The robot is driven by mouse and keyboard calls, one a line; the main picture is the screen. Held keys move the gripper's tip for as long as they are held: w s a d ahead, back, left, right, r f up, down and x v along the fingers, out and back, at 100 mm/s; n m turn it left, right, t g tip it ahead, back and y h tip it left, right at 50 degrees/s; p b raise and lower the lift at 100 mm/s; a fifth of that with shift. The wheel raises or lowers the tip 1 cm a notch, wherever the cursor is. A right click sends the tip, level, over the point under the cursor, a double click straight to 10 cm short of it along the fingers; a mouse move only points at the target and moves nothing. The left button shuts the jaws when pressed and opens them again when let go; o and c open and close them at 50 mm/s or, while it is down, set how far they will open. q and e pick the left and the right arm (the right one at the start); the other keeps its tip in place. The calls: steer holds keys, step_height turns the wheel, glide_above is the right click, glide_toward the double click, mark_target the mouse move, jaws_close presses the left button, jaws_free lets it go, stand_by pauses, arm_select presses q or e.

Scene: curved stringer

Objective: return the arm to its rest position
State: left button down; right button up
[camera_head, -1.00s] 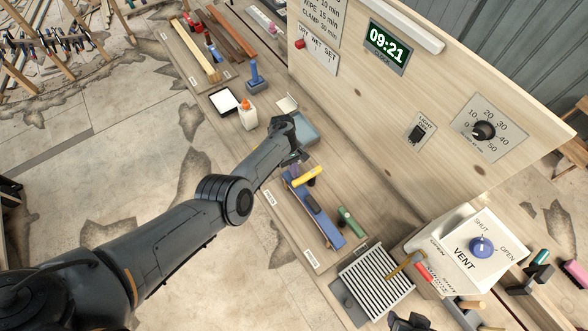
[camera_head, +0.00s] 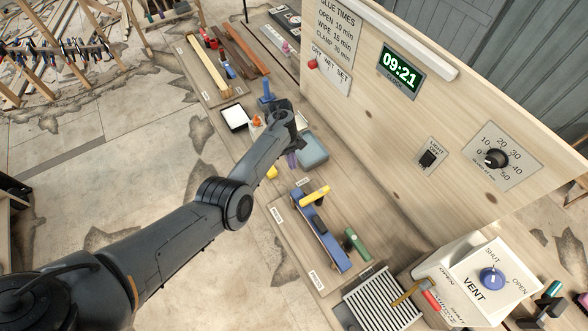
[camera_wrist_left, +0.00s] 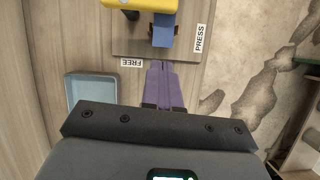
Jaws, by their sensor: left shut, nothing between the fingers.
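My left arm comes in from the left in the head view. Its gripper (camera_head: 291,159) hangs beside the blue-grey tray (camera_head: 312,150), shut and empty. In the left wrist view the purple fingers (camera_wrist_left: 164,82) are together, with nothing between them. They point toward the board (camera_wrist_left: 130,46) with the FREE and PRESS labels, which lies ahead of them. A long blue piece (camera_head: 330,247) with a yellow clamp (camera_head: 314,196) lies on that board, apart from the gripper. My right gripper is not in view.
A white pad (camera_head: 235,117) and a blue-handled tool (camera_head: 267,92) are just beyond my left wrist. The upright panel (camera_head: 375,130) rises on the right. A green cylinder (camera_head: 356,243), a slatted grille (camera_head: 378,304) and the vent box (camera_head: 487,280) are at lower right.

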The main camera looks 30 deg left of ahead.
arm_select(q)
steer(key=shift+w+a+r, duration=0.1)
steer(key=shift+a+r, duration=0.1)
steer(key=shift+r, duration=0.3)
